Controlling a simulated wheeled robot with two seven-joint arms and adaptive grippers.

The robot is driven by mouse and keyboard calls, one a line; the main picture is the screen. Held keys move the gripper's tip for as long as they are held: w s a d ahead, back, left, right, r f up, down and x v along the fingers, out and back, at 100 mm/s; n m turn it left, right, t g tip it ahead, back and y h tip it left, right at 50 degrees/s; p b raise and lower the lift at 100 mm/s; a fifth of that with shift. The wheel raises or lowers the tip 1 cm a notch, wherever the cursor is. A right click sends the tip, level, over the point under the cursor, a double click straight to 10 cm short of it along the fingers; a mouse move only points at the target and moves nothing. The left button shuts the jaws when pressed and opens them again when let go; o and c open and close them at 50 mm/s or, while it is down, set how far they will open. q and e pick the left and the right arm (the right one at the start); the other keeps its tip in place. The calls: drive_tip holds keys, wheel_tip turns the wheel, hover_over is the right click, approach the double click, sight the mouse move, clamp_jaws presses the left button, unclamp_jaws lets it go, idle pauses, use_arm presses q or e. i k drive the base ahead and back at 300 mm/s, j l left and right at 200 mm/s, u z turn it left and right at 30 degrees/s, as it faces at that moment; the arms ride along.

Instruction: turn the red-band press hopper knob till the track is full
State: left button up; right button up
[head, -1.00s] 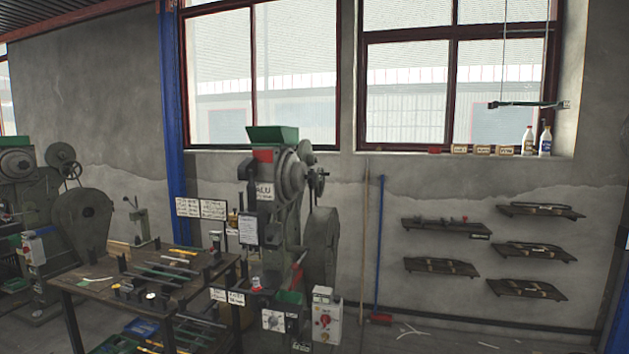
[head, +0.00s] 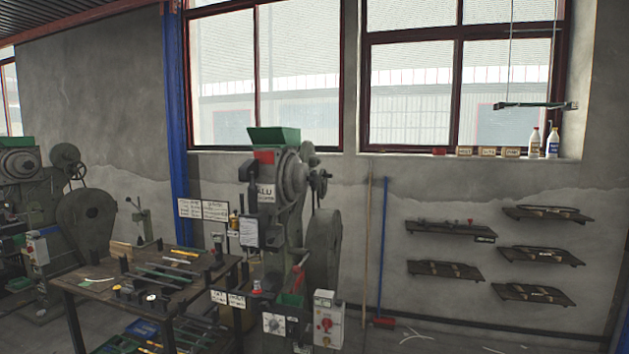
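The red-band press (head: 290,215) stands left of centre in the head view, upright against the wall. A red patch (head: 263,157) shows near its top, just under a green hopper (head: 274,136). A dark knob or handwheel (head: 319,178) juts out at the right of its head. The track is too small to make out from here, so I cannot tell how full it is. Neither of my grippers is in view.
A workbench (head: 225,272) with tools stands left of the press, and another press (head: 85,220) stands at far left. A control box (head: 327,322) is at the press's lower right. A broom (head: 381,250) leans on the wall. Floor at right looks mostly clear.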

sight(313, 178)
drive_tip(key=i+l+u, duration=0.1)
drive_tip(key=i+l, duration=0.45)
drive_tip(key=l, duration=0.15)
drive_tip(key=i+l+u, duration=0.15)
drive_tip(key=i+l, duration=0.15)
drive_tip(key=i+l+u, duration=0.1)
drive_tip(key=i+l, duration=0.15)
drive_tip(key=l, duration=0.2)
drive_tip(key=i+l+u, duration=0.1)
drive_tip(key=i+l, duration=0.15)
drive_tip(key=l, duration=0.2)
drive_tip(key=i+l, duration=0.2)
drive_tip(key=l, duration=0.2)
drive_tip(key=i+l+u, duration=0.15)
drive_tip(key=l, duration=0.3)
drive_tip(key=i+l+u, duration=0.1)
drive_tip(key=i+l, duration=0.2)
drive_tip(key=l, duration=0.15)
